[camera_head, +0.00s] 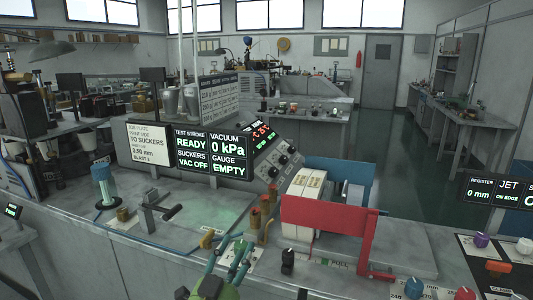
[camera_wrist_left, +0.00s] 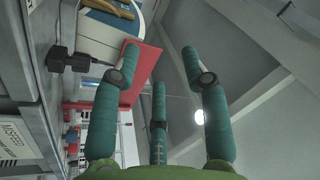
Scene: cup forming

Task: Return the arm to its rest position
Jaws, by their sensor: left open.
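My left gripper (camera_head: 238,254) shows at the bottom middle of the head view, with teal fingers and a green palm, over the front edge of the grey bench (camera_head: 95,245). In the left wrist view its teal fingers (camera_wrist_left: 160,75) are spread apart with nothing between them. The gripper is open and empty. The ceiling shows behind the fingers, with the bench side along the left of that view. Most of the left arm is out of view. My right gripper is in neither view.
A red bracket (camera_head: 325,215) stands right of the gripper, beside white boxes (camera_head: 303,195) and a blue panel (camera_head: 345,178). A black knob (camera_head: 288,262) is close by. A display panel (camera_head: 207,152) reading READY and 0 kPa stands behind. Colored knobs (camera_head: 414,287) sit at right.

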